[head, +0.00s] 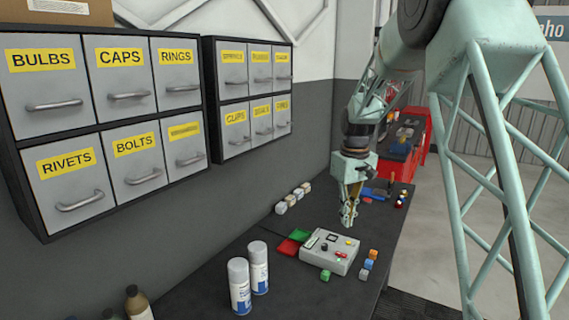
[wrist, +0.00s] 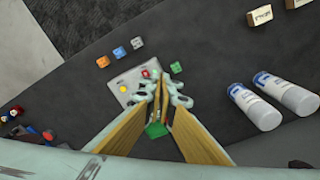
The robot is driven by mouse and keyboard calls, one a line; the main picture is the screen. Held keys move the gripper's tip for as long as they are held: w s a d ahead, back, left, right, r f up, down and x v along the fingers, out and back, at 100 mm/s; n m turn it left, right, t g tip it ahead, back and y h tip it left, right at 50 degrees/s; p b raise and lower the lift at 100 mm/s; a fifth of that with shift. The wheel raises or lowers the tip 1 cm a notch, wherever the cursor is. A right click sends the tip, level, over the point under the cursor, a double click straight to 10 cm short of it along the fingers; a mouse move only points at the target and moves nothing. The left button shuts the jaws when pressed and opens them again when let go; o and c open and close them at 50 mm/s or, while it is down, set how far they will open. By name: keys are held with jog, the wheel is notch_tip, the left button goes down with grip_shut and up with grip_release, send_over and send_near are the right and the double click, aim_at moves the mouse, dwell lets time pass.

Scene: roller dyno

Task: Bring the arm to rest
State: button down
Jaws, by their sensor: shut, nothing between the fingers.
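My gripper (head: 348,222) hangs from my arm above the dark workbench (head: 218,293), with its fingers pointing down. In the head view it is just above and behind a light grey box with buttons (head: 318,262). In the wrist view the fingers of my gripper (wrist: 163,82) come together at the tips with nothing held between them. The grey box (wrist: 122,81) shows there just left of the fingertips, partly hidden by them. I cannot tell the exact gap between the fingertips and the box.
Two white spray cans (head: 240,288) stand at the front of the bench. Small coloured cubes (head: 371,259) sit right of the box, a green cube (head: 325,275) in front. Red (head: 288,247) and green pads (head: 300,235) lie left. Labelled drawers (head: 128,92) hang on the wall.

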jog(key=s+r+m+t+b, duration=0.1)
jog(key=s+r, duration=0.4)
jog(key=s, duration=0.4)
jog(key=s+r+m+b, duration=0.1)
jog(key=s+r+b, duration=0.1)
jog(key=s+r, duration=0.5)
jog(key=s+r+t+b, duration=0.1)
jog(key=s+r, duration=0.3)
jog(key=s, duration=0.7)
jog(key=s+f+m+b, duration=0.1)
jog(key=s+f+b, duration=0.1)
jog(key=s, duration=1.3)
jog(key=s+f+m+t+b, duration=0.1)
jog(key=s+f+b, duration=0.1)
jog(key=s, duration=1.3)
jog(key=shift+s+f+m, duration=0.35)
jog(key=shift+f+m, duration=0.05)
jog(key=shift+f, duration=0.4)
jog(key=shift+w+r, duration=0.1)
